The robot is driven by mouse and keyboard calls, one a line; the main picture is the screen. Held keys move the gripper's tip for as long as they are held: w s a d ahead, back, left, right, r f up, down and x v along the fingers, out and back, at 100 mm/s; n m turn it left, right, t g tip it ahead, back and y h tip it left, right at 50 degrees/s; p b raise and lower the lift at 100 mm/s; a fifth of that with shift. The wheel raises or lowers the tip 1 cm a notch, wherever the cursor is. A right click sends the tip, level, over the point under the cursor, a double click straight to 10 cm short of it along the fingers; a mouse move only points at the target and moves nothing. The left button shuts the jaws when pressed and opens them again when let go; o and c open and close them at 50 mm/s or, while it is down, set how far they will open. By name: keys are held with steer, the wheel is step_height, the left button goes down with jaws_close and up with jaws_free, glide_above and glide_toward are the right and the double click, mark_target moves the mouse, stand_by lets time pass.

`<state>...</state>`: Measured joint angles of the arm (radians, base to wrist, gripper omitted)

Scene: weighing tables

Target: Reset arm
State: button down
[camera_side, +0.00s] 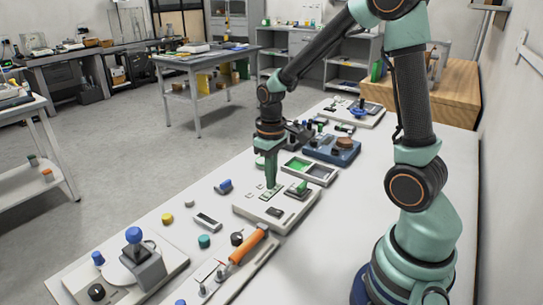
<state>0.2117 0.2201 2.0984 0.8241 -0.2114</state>
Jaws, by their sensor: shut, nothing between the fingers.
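My gripper (271,183) points straight down over a pale panel (248,211) near the middle of the white table (345,215). Its fingers are together with nothing between them. The tips are at or just above the panel's top; I cannot tell whether they touch. On the same panel, to the right of the fingers, is a block with a green top (298,186). A dark part lies on the panel in front of the fingers.
Close behind the gripper is a tray with a green compartment (296,165). A blue device (332,148) stands farther back. A panel with a blue-knobbed lever (134,235) and an orange-handled tool (248,246) are in front. Small knobs lie along the left edge.

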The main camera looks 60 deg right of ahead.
steer(key=s+a+r+t, duration=0.2)
steer(key=s+a+r, duration=0.1)
steer(key=r, duration=0.4)
steer(key=s+a+r+t, duration=0.3)
steer(key=a+r, duration=0.1)
steer(key=r, duration=0.3)
steer(key=shift+s+a+t, duration=0.2)
steer(key=shift+a+t, duration=0.05)
steer(key=shift+t, duration=0.05)
